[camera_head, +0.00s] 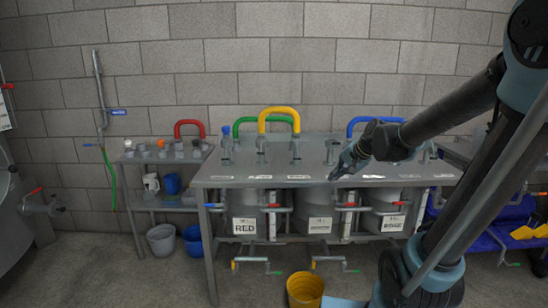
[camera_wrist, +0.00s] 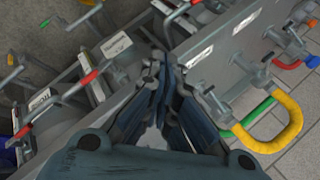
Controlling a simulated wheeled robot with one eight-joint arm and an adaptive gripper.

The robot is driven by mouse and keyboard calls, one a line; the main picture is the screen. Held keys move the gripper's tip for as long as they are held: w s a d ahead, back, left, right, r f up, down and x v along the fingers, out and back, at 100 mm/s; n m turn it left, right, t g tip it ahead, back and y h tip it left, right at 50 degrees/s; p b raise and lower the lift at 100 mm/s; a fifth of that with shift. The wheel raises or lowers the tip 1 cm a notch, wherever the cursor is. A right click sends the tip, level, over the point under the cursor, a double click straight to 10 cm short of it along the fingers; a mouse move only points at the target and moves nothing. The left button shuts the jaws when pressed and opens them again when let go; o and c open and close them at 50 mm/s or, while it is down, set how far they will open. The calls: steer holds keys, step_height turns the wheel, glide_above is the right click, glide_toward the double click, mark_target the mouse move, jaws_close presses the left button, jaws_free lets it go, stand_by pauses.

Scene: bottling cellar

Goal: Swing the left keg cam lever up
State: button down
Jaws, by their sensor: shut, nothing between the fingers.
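The left keg (camera_head: 247,222) stands under the steel bench and carries a "RED" label. Its red-tipped lever (camera_head: 272,206) lies about level at the keg's front, under the bench edge. My gripper (camera_head: 340,172) is shut and empty, above the bench's front edge, to the right of that lever and higher. In the wrist view my gripper (camera_wrist: 163,75) shows closed fingers with the bench edge behind them. A red-tipped lever (camera_wrist: 90,77) shows to the left of the fingers there; I cannot tell which keg it belongs to.
The middle keg (camera_head: 319,222) and right keg (camera_head: 392,220) have similar red-tipped levers. The bench top (camera_head: 230,180) holds several fittings and coloured hoses. Low valves jut out below the kegs. A yellow bucket (camera_head: 305,290) stands on the floor in front.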

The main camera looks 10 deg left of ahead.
mark_target(261, 149)
steer(key=w+a+m+y, duration=0.1)
steer(key=w+a+m, duration=0.1)
steer(key=w+a, duration=0.5)
steer(key=w+a+f+m+t+y, duration=0.1)
steer(key=w+a+m+y, duration=0.1)
steer(key=w+a, duration=0.5)
steer(key=w+a+f+m+y, duration=0.1)
steer(key=w+a+m, duration=0.1)
steer(key=w+a, duration=0.5)
steer(key=shift+w+a+f+t+y, duration=0.1)
steer(key=shift+w+a+t+y, duration=0.1)
steer(key=shift+a, duration=1.15)
steer(key=shift+w+a+t+y, duration=0.15)
steer(key=shift+a+t+y, duration=0.05)
steer(key=shift+a, duration=1.1)
steer(key=shift+s+a, duration=0.2)
steer(key=shift+s+a+r, duration=0.3)
steer(key=shift+s+r, duration=0.15)
steer(key=shift+s, duration=0.25)
steer(key=shift+s+a+r, duration=0.25)
steer(key=shift+s+r, duration=0.2)
steer(key=shift+s, duration=0.25)
steer(key=shift+d+r, duration=0.1)
steer(key=shift+d, duration=0.05)
